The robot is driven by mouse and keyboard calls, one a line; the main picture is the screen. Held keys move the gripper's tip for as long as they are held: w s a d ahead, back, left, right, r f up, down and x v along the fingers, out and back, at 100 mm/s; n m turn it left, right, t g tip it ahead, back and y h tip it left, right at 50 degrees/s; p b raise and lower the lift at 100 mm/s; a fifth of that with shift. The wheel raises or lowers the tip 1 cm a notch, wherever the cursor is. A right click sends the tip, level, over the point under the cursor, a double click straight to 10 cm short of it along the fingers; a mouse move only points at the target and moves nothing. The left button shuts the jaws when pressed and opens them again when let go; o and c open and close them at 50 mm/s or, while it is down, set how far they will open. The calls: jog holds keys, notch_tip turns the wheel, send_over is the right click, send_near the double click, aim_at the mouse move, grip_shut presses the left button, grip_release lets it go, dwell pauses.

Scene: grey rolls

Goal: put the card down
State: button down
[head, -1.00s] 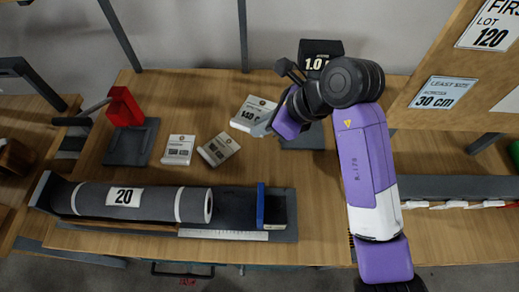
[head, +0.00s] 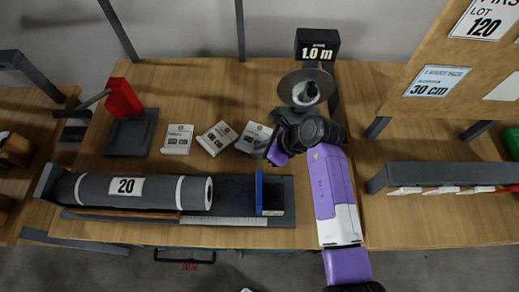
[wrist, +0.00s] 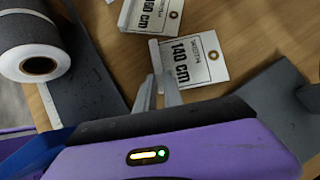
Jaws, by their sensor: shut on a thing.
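In the head view the card (head: 252,136) is at the right end of a row of cards on the wooden table. My gripper (wrist: 158,88) is shut on the card's near edge, its two pale fingers showing in the wrist view. In the head view my gripper (head: 271,152) is at the card's lower right, its fingertips mostly hidden. The card is low, at or just above the tabletop; I cannot tell whether it touches.
Two similar cards (head: 216,138) (head: 178,139) lie to the left. A grey roll (head: 130,190) marked "20" lies in a tray in front, with a blue stop (head: 259,191). A red-topped device (head: 124,98) stands left. A "1.0 m" display (head: 317,45) stands behind.

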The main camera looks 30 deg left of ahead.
jog(key=shift+f, duration=0.4)
jog(key=shift+f, duration=0.1)
jog(key=c, duration=1.5)
grip_release()
jog(key=shift+r, duration=0.25)
jog(key=v, duration=1.1)
jog(key=shift+d+r+b, duration=0.25)
jog(key=shift+r+b, duration=0.1)
